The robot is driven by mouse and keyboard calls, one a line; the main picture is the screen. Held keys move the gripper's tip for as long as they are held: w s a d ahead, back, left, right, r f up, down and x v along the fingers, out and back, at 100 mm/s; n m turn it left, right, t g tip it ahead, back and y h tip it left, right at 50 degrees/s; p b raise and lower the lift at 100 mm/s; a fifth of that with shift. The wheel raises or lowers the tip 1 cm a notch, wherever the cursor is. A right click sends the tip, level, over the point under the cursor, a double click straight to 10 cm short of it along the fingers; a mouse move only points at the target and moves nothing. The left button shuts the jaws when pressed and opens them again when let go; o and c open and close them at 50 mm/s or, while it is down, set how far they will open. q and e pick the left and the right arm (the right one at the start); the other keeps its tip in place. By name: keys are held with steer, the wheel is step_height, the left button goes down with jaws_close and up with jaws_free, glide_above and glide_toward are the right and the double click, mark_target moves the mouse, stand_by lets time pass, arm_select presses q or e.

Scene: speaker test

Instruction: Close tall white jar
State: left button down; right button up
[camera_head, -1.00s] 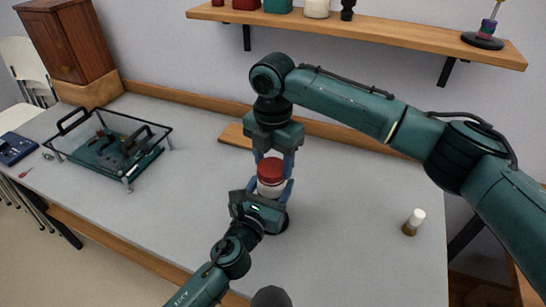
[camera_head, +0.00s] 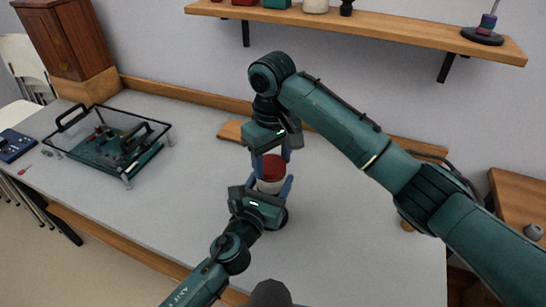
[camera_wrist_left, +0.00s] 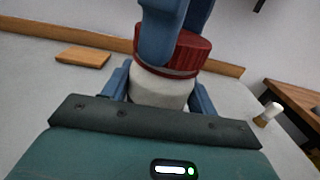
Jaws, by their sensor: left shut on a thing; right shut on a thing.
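The tall white jar (camera_head: 269,187) stands upright on the grey table, and its white body also shows in the left wrist view (camera_wrist_left: 160,90). Its red lid (camera_head: 273,168) sits on the jar's top, with a thin pale band under its rim in the left wrist view (camera_wrist_left: 190,55). I cannot tell how tightly it is seated. My left gripper (camera_head: 271,184) is shut around the white body from the near side. My right gripper (camera_head: 271,162) reaches down from above and is shut on the lid. Its blue fingers hide part of the lid.
A flat wooden board (camera_head: 232,130) lies behind the jar. A clear-topped case (camera_head: 150,128) stands at the left. A small white-capped bottle (camera_wrist_left: 268,114) is at the right. A wooden shelf (camera_head: 400,31) hangs above.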

steer(key=m, duration=0.5)
steer(key=shift+s+a, duration=0.1)
steer(key=shift+a, duration=0.1)
steer(key=m, duration=0.2)
steer(key=shift+m, duration=0.4)
steer(key=m, duration=0.9)
steer(key=shift+a, duration=0.1)
steer(key=m, duration=0.6)
steer(key=shift+w+m, duration=0.25)
steer(key=shift+m, duration=0.05)
steer(key=m, duration=0.7)
steer(key=shift+w, duration=0.1)
